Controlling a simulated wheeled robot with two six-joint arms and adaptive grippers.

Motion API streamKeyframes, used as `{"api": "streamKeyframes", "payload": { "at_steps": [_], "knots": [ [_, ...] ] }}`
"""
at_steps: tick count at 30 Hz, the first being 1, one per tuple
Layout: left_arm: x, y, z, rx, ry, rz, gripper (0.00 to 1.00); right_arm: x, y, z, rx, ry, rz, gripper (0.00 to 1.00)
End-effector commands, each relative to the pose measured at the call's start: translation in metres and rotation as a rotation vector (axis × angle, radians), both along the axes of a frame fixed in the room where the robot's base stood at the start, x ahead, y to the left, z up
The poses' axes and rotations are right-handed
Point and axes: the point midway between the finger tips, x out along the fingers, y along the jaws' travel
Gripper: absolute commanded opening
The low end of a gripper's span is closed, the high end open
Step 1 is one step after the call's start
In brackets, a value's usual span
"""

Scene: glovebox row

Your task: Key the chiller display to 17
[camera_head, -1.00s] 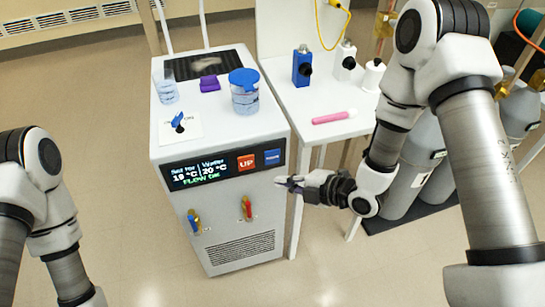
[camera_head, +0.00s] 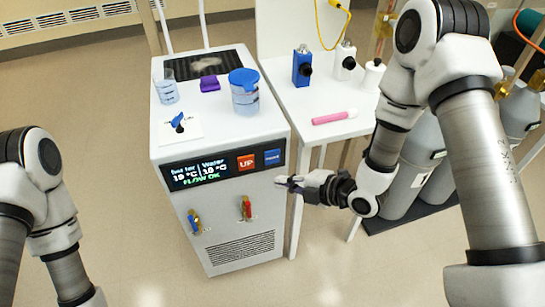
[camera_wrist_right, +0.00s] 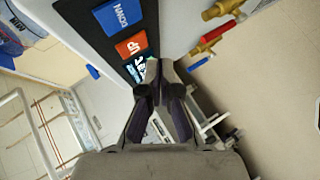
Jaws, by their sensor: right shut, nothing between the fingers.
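The white chiller (camera_head: 215,115) has a dark front display (camera_head: 200,172) with lit text. Its set figure is blurred, 18 or 19 °C; the water figure looks like 19 °C, with FLOW OK below. The orange UP button (camera_head: 246,162) and the blue button (camera_head: 273,157) sit right of the readout; in the right wrist view the blue one reads DOWN (camera_wrist_right: 120,15), beside UP (camera_wrist_right: 131,46). My right gripper (camera_head: 282,181) is shut and empty, just below and in front of the blue button, apart from it. My left arm shows, but its gripper is outside the view.
Red-handled (camera_head: 246,207) and blue-handled (camera_head: 194,221) valves stick out below the display. A blue-lidded jar (camera_head: 244,93), a beaker (camera_head: 166,91) and a purple block (camera_head: 210,84) stand on top. A white table (camera_head: 320,98) adjoins on the right; floor in front is clear.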

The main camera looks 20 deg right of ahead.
Motion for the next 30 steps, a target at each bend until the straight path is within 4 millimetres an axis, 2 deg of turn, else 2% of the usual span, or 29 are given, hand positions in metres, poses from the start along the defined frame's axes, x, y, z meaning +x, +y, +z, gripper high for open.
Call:
{"api": "streamKeyframes", "payload": {
  "at_steps": [19,23,26,27,30],
  "knots": [
    [0.0,0.0,0.0,0.0,0.0,0.0,0.38,0.0,0.0,0.0,-0.002,0.0,0.001,0.0],
    [0.0,0.0,-0.001,0.0,0.0,0.0,0.38,-0.015,0.001,-0.007,-0.022,0.034,0.014,0.0],
    [0.0,0.0,-0.037,0.0,-0.001,0.0,0.38,-0.037,0.001,-0.023,-0.023,0.063,0.015,0.0],
    [0.0,0.0,-0.048,0.0,0.0,0.0,0.38,-0.042,0.001,-0.022,-0.021,0.06,0.014,0.0],
    [0.0,0.0,-0.066,0.0,0.001,0.0,0.38,-0.044,0.0,-0.015,-0.005,0.034,0.005,0.0]
  ]
}}
